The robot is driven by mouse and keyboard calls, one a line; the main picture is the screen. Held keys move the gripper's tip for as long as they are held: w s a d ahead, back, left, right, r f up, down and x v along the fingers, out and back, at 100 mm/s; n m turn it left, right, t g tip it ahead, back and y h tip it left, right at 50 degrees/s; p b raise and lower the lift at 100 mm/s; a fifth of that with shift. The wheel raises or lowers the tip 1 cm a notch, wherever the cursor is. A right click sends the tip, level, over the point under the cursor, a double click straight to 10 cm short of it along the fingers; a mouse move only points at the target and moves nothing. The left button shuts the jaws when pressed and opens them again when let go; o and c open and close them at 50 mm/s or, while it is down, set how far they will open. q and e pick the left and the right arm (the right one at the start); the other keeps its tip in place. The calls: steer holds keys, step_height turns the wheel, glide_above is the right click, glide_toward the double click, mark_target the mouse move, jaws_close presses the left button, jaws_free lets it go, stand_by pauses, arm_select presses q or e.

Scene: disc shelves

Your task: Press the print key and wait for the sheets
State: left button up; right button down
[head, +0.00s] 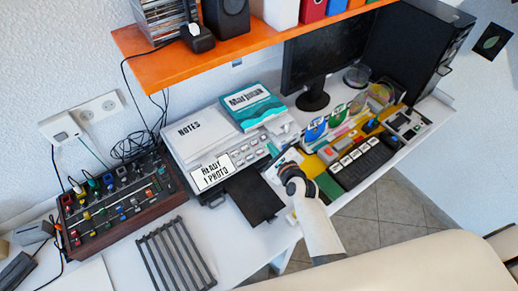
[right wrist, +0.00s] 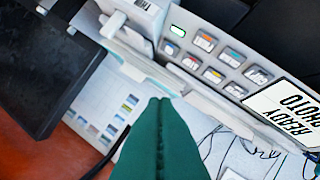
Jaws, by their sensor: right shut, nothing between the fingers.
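The printer (head: 192,139) stands on the white desk with papers and a book on its lid. Its display (head: 212,172) reads "READY 1 PHOTO" and also shows in the right wrist view (right wrist: 285,110). Beside the display is a panel of keys (right wrist: 208,68), one with a green mark (right wrist: 178,31); I cannot read which is the print key. A black tray (head: 253,196) sticks out at the printer's front, with no sheet visible on it. My right gripper (right wrist: 162,101) is shut and empty, its green fingertips close to the key panel; contact cannot be told. My left gripper is out of view.
A mixer (head: 117,199) with cables stands left of the printer, and a dark rack (head: 176,255) lies in front. An orange shelf (head: 240,38) hangs above.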

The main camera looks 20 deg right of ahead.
mark_target(259, 150)
steer(key=shift+w+a+f+b, duration=0.25)
steer(key=shift+w+f+b, duration=0.5)
steer(key=shift+f+b, duration=0.65)
steer(key=shift+w+a+f+b, duration=0.25)
steer(key=shift+w+f+b, duration=0.5)
steer(key=shift+f+b, duration=0.55)
steer(key=shift+w+a+f+b, duration=0.25)
steer(key=shift+w+f+b, duration=0.5)
steer(key=shift+f+b, duration=0.65)
steer(key=shift+w+f+b, duration=0.2)
steer(key=shift+f+b, duration=0.05)
steer(key=shift+b, duration=0.05)
steer(key=shift+w+a+f+b, duration=0.15)
steer(key=shift+f+b, duration=0.2)
steer(key=shift+f, duration=0.05)
steer(key=shift+r, duration=0.1)
steer(key=shift+s+r+p, duration=0.35)
steer(key=shift+r+p, duration=0.35)
steer(key=shift+p, duration=0.2)
